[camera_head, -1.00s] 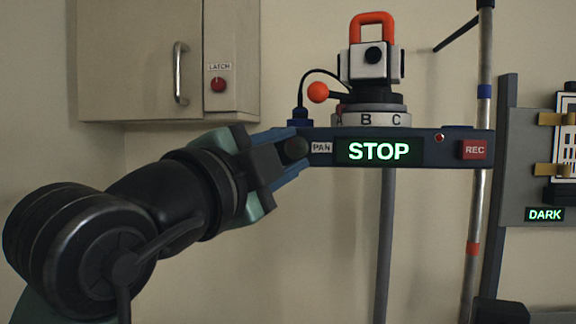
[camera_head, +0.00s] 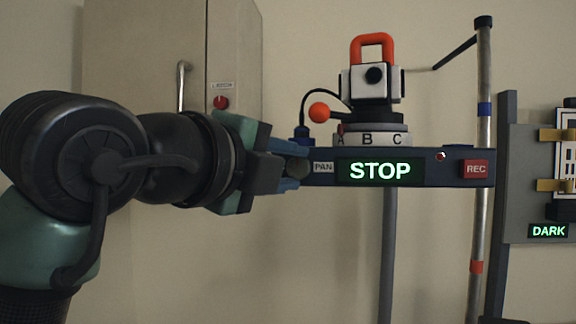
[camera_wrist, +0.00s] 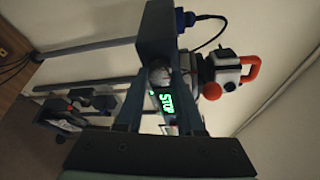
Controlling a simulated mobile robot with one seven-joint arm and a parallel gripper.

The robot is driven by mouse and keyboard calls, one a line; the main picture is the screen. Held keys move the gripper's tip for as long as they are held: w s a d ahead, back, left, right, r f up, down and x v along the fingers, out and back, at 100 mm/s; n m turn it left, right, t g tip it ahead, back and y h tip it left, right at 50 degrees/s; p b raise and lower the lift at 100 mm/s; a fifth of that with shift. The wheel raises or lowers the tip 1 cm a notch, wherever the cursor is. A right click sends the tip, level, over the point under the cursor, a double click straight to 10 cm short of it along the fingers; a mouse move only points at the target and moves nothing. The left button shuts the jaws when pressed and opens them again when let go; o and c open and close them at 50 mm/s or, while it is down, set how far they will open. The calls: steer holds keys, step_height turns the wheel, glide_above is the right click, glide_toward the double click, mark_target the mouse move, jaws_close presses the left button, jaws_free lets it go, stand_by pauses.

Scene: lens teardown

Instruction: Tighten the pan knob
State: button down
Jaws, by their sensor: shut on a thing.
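The fingers hide part of the knob. The green STOP display (camera_head: 373,170) shows on the bar and in the wrist view (camera_wrist: 166,105).
A white camera head with an orange handle (camera_head: 372,48) stands on a lettered dial (camera_head: 370,140) above the bar. An orange ball (camera_head: 319,111) and a black cable are close above my gripper. A cabinet (camera_head: 145,60) is behind.

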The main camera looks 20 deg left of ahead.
stand_by(0.4)
steer(key=c, duration=0.5)
jaws_free()
steer(key=shift+d, duration=0.1)
